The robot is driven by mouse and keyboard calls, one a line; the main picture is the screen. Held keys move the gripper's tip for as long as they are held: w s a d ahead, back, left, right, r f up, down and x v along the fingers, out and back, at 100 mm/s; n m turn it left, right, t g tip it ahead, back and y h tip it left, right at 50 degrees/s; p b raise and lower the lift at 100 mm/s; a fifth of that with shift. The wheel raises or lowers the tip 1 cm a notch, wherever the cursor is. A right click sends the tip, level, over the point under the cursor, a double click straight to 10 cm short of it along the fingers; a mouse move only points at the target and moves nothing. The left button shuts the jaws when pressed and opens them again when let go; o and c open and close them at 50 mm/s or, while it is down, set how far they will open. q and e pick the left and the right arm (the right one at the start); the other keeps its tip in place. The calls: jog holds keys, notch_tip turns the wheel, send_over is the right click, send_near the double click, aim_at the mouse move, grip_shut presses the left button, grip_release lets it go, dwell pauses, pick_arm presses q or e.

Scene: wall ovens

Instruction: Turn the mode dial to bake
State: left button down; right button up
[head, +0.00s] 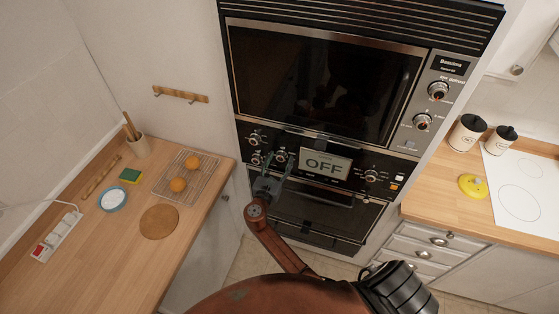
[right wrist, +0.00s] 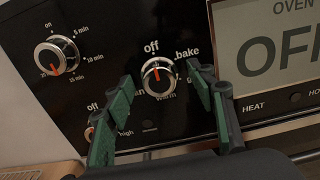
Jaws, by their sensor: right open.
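The mode dial (right wrist: 158,77) is a round silver-rimmed knob on the black oven control panel. In the right wrist view its red mark points up at "off"; "bake" is printed at its upper right and "warm" below it. In the head view the dial (head: 281,155) sits left of the display (head: 325,164), which reads OFF. My right gripper (head: 272,176) is in front of the panel at the dial. Its green-padded fingers are open, one on each side of the dial in the right wrist view; I cannot tell whether they touch it. My left gripper is not in view.
A timer knob (right wrist: 56,55) is left of the dial, and another knob is partly hidden behind the left finger. The upper oven door (head: 325,80) is above the panel, the lower door (head: 325,215) below. Wooden counters (head: 95,270) stand on both sides.

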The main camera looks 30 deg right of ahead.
jog(key=shift+c, duration=0.5)
jog(key=c, duration=1.1)
jog(key=m+b, duration=0.1)
jog(key=m, duration=0.1)
jog(key=m+b, duration=0.3)
jog(key=m, duration=0.1)
jog(key=shift+f+b, duration=0.25)
jog(key=shift+b, duration=0.15)
jog(key=m+b, duration=0.4)
jog(key=m, duration=0.1)
jog(key=shift+r+m, duration=0.1)
jog(key=shift+m, duration=0.2)
